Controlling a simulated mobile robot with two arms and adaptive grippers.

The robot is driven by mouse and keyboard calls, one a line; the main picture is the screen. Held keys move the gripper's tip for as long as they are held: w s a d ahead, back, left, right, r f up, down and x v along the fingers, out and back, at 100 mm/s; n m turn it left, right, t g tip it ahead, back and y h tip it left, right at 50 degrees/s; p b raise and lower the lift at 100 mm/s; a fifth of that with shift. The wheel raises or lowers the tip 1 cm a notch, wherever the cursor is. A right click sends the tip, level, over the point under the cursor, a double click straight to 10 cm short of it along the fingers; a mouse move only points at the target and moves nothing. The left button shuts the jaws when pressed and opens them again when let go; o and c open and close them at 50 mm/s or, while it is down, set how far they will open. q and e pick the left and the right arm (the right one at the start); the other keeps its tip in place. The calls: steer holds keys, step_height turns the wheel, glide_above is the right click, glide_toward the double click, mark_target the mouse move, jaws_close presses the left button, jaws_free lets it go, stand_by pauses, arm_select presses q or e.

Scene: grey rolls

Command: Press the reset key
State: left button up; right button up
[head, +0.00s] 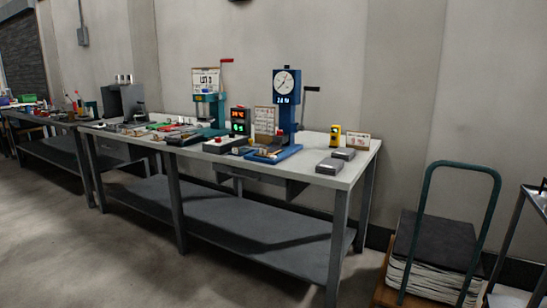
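A long grey workbench (330,178) stands against the wall. On it is a small black unit (240,121) with red and green lit displays. In front of it sits a low light-grey box (220,145) with a red button on top. A blue press stand (286,110) with a round dial and a lit blue readout stands to the right. A yellow device (335,135) with a small dark face stands near the right end. Any reset key is too small to make out. Neither of my grippers is in view.
A green press (210,106) with a red lever and several small parts fill the bench's left part. Two grey blocks (330,166) lie near its right end. A hand cart (432,240) with stacked sheets stands at right. The floor (110,255) before the bench is clear.

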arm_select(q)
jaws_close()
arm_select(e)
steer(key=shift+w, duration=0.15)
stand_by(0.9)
